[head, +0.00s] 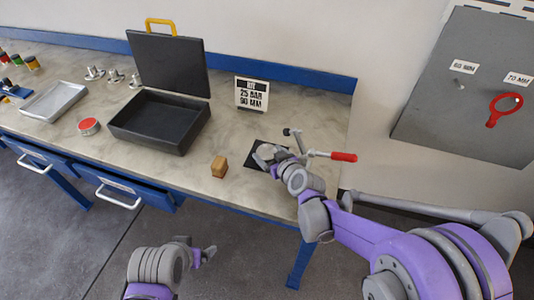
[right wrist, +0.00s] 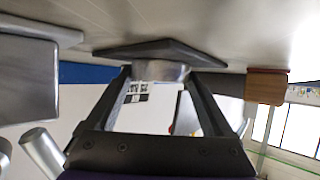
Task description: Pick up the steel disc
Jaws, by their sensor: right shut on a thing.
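The steel disc (right wrist: 160,71) is a short, shiny round piece between the fingertips of my right gripper in the right wrist view. My right gripper (head: 267,155) is shut on it, one finger on each side. The disc is at the dark square mat (right wrist: 165,48); I cannot tell whether it still touches it. In the head view the mat (head: 250,160) lies near the bench's right end, and my gripper partly covers mat and disc. My left gripper (head: 204,254) is low in front of the bench, away from the disc; its jaws are not clear.
A red-handled tool (head: 342,156) is close beside my right wrist. A wooden block (head: 219,167) stands left of the mat, with a sign (head: 252,94) behind. An open black case (head: 158,121), a red-topped tin (head: 89,126) and a metal tray (head: 55,101) are farther left.

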